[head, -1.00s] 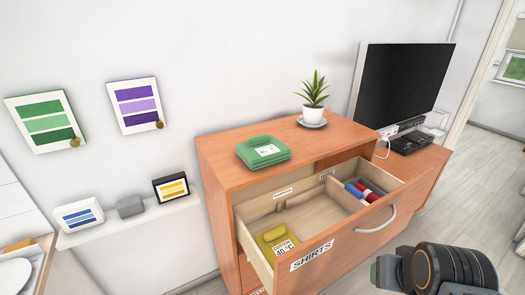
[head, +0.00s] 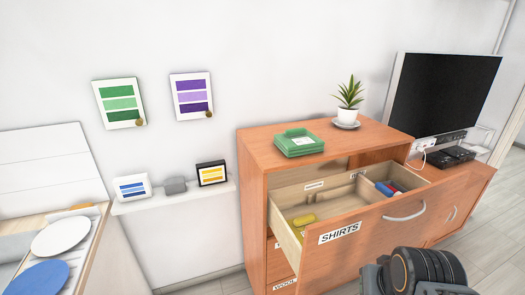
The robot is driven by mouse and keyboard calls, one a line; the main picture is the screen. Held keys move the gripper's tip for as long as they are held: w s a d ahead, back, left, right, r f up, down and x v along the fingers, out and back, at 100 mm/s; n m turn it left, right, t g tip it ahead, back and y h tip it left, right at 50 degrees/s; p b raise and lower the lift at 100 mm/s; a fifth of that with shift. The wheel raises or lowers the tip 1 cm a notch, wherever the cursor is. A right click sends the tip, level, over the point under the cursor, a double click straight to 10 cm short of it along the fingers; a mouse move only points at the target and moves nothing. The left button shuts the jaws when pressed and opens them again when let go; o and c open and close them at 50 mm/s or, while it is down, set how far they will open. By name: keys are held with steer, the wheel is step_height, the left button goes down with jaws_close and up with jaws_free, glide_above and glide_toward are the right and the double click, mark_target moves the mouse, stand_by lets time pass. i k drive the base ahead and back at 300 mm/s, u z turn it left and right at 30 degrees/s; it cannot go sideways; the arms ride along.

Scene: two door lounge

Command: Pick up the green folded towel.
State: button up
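The green folded towel (head: 298,146) lies on top of the orange-brown dresser (head: 256,200), near its front left edge, with a white label on its upper face. Nothing is touching it from above. Part of my dark arm shows at the bottom right of the head view, well below and to the right of the towel. My gripper's fingers are not in view.
The dresser's top drawer, marked SHIRTS (head: 339,233), stands open, with a yellow item (head: 303,220) and red and blue items inside. A potted plant (head: 348,101) stands behind the towel to the right. A television (head: 442,94) is farther right. A wall shelf (head: 172,198) is at left.

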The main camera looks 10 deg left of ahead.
mark_target(294, 142)
steer(key=z, duration=0.75)
steer(key=k, duration=0.15)
steer(key=u, duration=2.5)
steer(key=i, duration=1.6)
steer(key=z, duration=0.55)
